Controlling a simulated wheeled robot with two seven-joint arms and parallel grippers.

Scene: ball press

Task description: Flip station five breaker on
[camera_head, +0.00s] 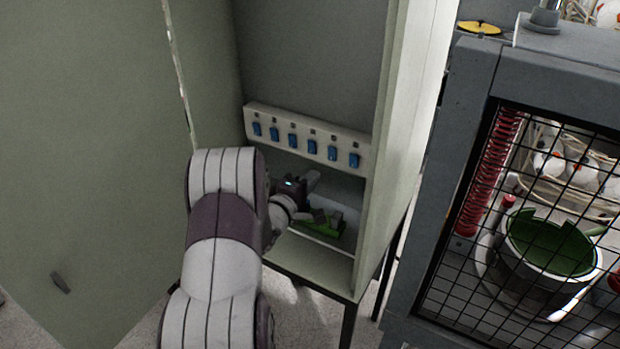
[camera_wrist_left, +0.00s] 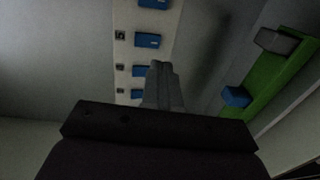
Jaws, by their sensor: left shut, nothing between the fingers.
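A pale panel (camera_head: 308,131) with a row of several blue breaker switches (camera_head: 311,147) is on the back wall of the open cabinet. The breakers also show in the left wrist view (camera_wrist_left: 147,40). Their labels are too small to read, so I cannot tell which one is station five. My left gripper (camera_head: 314,176) is inside the cabinet, just below the panel, with its fingers shut and empty. In the left wrist view its fingertips (camera_wrist_left: 162,68) overlap the panel's edge; I cannot tell whether they touch it. My right gripper is not in view.
A green strip (camera_head: 326,230) with small blocks lies low in the cabinet, below the gripper. The cabinet's right wall (camera_head: 392,150) and open door (camera_head: 90,130) flank the arm. A caged press (camera_head: 530,220) stands to the right.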

